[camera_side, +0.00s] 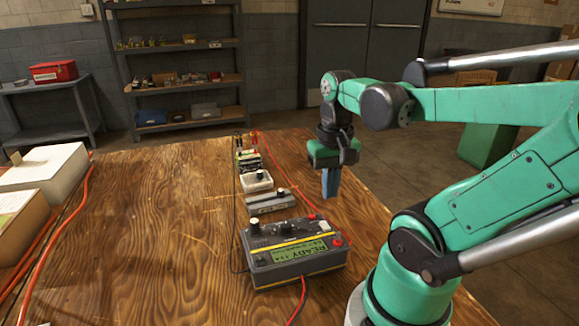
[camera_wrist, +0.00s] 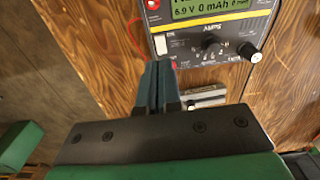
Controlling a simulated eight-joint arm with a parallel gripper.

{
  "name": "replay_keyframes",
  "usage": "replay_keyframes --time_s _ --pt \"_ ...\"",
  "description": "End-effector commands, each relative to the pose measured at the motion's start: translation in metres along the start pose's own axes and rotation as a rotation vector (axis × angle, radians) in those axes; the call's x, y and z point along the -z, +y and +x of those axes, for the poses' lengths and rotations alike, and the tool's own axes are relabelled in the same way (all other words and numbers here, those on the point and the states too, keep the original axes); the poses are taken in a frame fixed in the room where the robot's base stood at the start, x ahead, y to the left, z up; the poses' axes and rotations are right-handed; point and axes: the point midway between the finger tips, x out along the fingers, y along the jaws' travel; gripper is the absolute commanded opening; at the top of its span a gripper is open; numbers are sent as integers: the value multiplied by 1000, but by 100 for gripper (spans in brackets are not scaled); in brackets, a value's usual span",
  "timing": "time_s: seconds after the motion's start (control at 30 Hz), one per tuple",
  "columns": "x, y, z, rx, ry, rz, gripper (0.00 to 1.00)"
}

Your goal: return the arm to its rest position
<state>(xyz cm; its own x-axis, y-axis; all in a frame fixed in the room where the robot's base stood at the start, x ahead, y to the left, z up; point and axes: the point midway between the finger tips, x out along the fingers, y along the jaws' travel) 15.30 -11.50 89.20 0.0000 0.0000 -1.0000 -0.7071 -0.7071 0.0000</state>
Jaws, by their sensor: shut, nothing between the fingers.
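My gripper (camera_side: 331,183) hangs from the green arm above the right part of the wooden table, fingers pointing down. Its blue fingers are together with nothing between them. In the wrist view the closed fingers (camera_wrist: 158,88) reach toward the lower edge of a grey and yellow charger box. My gripper is apart from the charger and the table.
Behind the charger stand a grey bar-shaped holder (camera_side: 270,200), a small white-topped device (camera_side: 257,181) and a battery-like block (camera_side: 250,162) with clips. Red and black cables run beside them. Pale boxes (camera_side: 45,166) and orange cables lie at the left. The table's middle left (camera_side: 150,230) is clear.

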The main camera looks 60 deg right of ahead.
Motion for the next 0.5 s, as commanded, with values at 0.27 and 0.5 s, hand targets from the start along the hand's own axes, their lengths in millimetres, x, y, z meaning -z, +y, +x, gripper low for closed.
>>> replay_keyframes --time_s 0.27,0.5 --pt "0 0 -2 0 0 0 0" --pt "7 -31 1 25 126 -174 0"
